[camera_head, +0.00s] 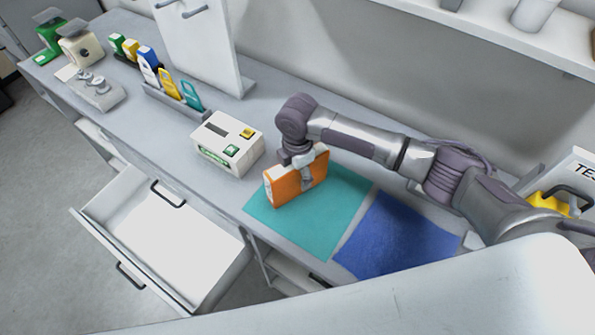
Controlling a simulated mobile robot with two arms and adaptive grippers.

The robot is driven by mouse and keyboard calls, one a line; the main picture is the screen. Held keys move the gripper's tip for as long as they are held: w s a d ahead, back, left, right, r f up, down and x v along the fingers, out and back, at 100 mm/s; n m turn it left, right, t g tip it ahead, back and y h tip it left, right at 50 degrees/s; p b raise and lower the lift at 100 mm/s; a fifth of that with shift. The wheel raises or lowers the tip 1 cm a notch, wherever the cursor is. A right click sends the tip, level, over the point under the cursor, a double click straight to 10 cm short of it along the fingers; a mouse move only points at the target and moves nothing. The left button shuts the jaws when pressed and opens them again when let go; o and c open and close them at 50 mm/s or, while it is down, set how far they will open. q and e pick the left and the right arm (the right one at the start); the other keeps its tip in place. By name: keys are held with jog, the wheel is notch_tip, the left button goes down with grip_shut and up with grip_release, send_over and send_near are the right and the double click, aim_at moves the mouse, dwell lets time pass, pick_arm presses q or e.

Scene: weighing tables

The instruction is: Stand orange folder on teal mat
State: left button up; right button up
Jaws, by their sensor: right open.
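The orange folder (290,186) stands upright on its long edge on the teal mat (320,225), near the mat's back left part. My right gripper (305,172) is at the folder's top edge, with its fingers around the upper part. It is open, and its far finger is hidden behind the folder. My left gripper is not in view.
A blue mat (395,240) lies to the right. An open, empty drawer (160,235) juts out at the front left. Colored folders in a rack (172,105) and scales stand farther left.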

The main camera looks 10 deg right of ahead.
jog(key=shift+r, duration=0.5)
notch_tip(320, 180, up, 11)
jog(key=b, duration=0.2)
jog(key=shift+r+b, duration=0.2)
jog(key=shift+b, duration=0.15)
jog(key=shift+f, duration=0.1)
